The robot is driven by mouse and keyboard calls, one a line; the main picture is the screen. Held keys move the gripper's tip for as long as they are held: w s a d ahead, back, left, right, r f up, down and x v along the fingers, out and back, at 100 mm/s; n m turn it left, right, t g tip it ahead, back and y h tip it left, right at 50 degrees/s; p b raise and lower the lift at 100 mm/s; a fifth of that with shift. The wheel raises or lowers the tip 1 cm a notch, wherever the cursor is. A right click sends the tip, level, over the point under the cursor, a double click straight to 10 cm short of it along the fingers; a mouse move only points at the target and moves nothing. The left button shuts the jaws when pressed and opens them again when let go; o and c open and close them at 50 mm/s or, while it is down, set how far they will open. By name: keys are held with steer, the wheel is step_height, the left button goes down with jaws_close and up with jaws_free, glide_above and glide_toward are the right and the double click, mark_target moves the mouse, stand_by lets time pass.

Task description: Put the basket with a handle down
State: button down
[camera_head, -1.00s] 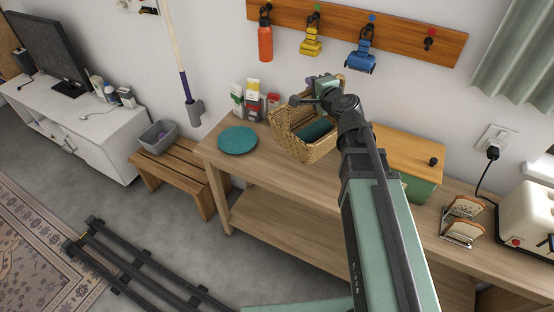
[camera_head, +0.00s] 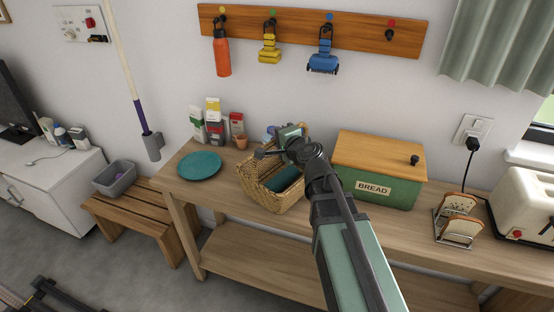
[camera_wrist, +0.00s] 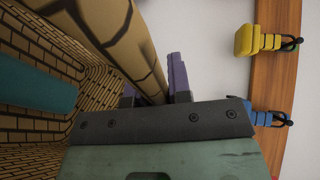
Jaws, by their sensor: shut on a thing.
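The woven tan basket with a handle (camera_head: 255,180) is at the wooden table, between the teal plate and the bread box, with a dark teal thing (camera_head: 284,178) inside. My gripper (camera_head: 268,146) is at its top and shut on its handle. In the wrist view the thick handle (camera_wrist: 122,40) runs between the purple fingers (camera_wrist: 155,88), and the basket's inside fills the left. The basket looks upright. Its base is at or very close to the tabletop; I cannot tell whether it touches. My arm hides part of the right side.
The teal plate (camera_head: 200,165) lies left of the basket. Cartons (camera_head: 214,120) and a small pot (camera_head: 241,142) stand behind. The green bread box (camera_head: 375,187) is close on the right, then a toast rack (camera_head: 455,220) and toaster (camera_head: 528,205). Hooks with hanging things line the wall.

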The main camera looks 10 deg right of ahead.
step_height(320, 180, down, 4)
steer(key=b, duration=0.4)
steer(key=shift+f, duration=0.15)
steer(key=c, duration=1.1)
jaws_free()
steer(key=shift+o, duration=0.2)
